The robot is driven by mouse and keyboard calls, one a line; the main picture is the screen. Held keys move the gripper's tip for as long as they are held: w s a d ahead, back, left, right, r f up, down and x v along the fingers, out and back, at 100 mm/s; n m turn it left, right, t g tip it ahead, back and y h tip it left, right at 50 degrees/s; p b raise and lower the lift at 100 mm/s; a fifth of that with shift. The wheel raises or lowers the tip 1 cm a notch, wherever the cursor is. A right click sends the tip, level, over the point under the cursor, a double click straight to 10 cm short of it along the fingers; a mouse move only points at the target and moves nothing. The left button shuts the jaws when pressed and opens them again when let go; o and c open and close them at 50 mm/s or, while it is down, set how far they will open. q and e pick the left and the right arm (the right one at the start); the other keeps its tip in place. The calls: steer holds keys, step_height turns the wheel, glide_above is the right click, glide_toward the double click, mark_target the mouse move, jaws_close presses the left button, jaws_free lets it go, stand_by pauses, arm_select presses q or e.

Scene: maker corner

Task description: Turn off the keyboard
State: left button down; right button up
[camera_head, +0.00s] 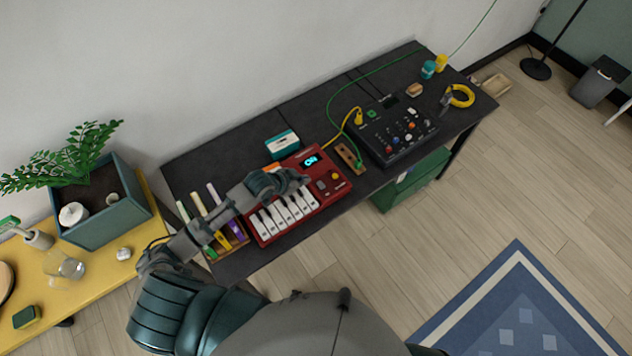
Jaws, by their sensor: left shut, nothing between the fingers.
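The red keyboard (330,192) lies on the dark table, with white keys along its front. Its small display (311,160) is lit and reads "ON". An orange-yellow round knob or button and a red one sit at the right of its panel. My left gripper (302,178) is shut and empty, over the keyboard's upper middle, just below the display. It hides part of the panel and the upper ends of some keys. I cannot tell whether it touches the keyboard. My right gripper is not in view.
A black mixer (388,151) with a yellow cable and a green cable stands right of the keyboard. A small wooden block (349,157) lies between them. A teal-and-white box (282,144) is behind. A rack of coloured markers (232,231) is at the left.

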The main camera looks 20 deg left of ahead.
arm_select(q)
glide_above(320, 183)
steer(key=s, duration=0.2)
steer(key=f, duration=0.6)
steer(key=shift+w+a, duration=0.15)
steer(key=shift+a, duration=0.1)
steer(key=f, duration=0.2)
steer(key=shift+a+f, duration=0.25)
steer(key=shift+f, duration=0.75)
steer(key=shift+a+f, duration=0.1)
steer(key=shift+f, duration=0.1)
